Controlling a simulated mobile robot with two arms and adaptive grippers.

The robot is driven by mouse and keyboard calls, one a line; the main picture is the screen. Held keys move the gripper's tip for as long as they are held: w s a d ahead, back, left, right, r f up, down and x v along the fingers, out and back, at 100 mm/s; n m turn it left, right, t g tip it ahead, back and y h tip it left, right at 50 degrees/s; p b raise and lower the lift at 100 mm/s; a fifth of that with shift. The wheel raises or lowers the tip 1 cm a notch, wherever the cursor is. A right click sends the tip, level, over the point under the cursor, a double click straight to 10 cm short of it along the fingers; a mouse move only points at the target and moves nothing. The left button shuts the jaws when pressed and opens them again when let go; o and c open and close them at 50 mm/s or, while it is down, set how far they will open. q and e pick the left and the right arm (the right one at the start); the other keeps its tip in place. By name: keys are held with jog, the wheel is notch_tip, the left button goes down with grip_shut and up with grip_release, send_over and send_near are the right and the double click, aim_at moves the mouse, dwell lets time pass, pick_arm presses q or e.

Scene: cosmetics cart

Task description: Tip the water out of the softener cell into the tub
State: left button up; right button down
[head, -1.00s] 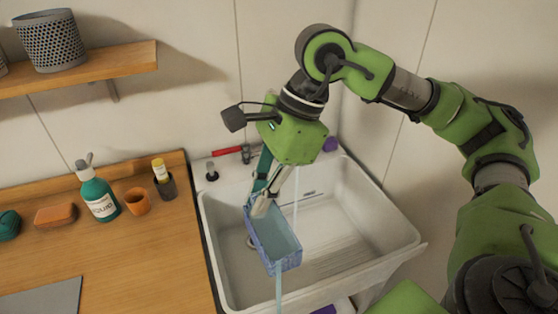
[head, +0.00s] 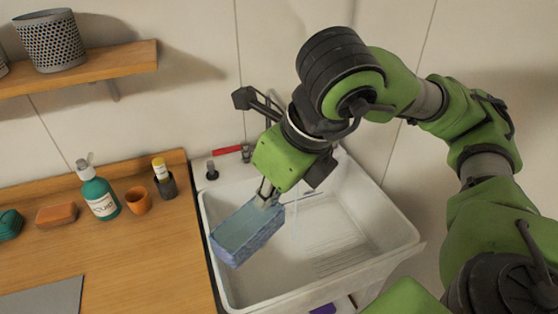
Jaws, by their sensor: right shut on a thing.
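The softener cell is a long, blue, speckled open box (head: 246,234). It hangs over the left part of the white tub (head: 375,222), its long axis running from upper right to lower left. My right gripper (head: 268,194) is shut on its upper right end. The opening faces up and toward me, and a pale blue inside shows. I cannot tell how much water it holds. No stream shows at its near end. A faint thin stream (head: 296,222) shows just right of the cell. My left gripper is not in view.
The wooden counter (head: 115,250) left of the tub holds a teal pump bottle (head: 99,192), an orange cup (head: 138,200), a dark holder with a yellow-capped item (head: 163,182) and an orange block (head: 56,214). A shelf (head: 90,68) is above. The tub's right side is clear.

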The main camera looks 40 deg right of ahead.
jog(key=shift+r, duration=0.1)
jog(key=shift+w+d+r+m+p, duration=0.1)
jog(key=shift+w+d+m+p, duration=0.1)
jog(key=shift+d+m+p, duration=0.1)
dwell(0.6)
jog(key=shift+w+d+r+g+y+p, duration=0.2)
jog(key=shift+w+d+g+y+p, duration=0.8)
jog(key=shift+g+y, duration=0.3)
dwell(1.4)
jog(key=shift+w+d+r+m+g+y+p, duration=0.25)
jog(key=shift+w+d+m+g+y+p, duration=0.25)
jog(key=shift+w+d+g+y+p, duration=0.7)
dwell(1.3)
jog(key=shift+r+g+y+p, duration=0.15)
jog(key=shift+g+y+p, duration=0.25)
jog(key=shift+y+p, duration=0.25)
dwell(0.3)
jog(key=shift+r+m+g+y, duration=0.1)
jog(key=shift+m+g+y, duration=0.2)
jog(key=shift+g+y, duration=0.4)
jog(key=shift+y, duration=0.45)
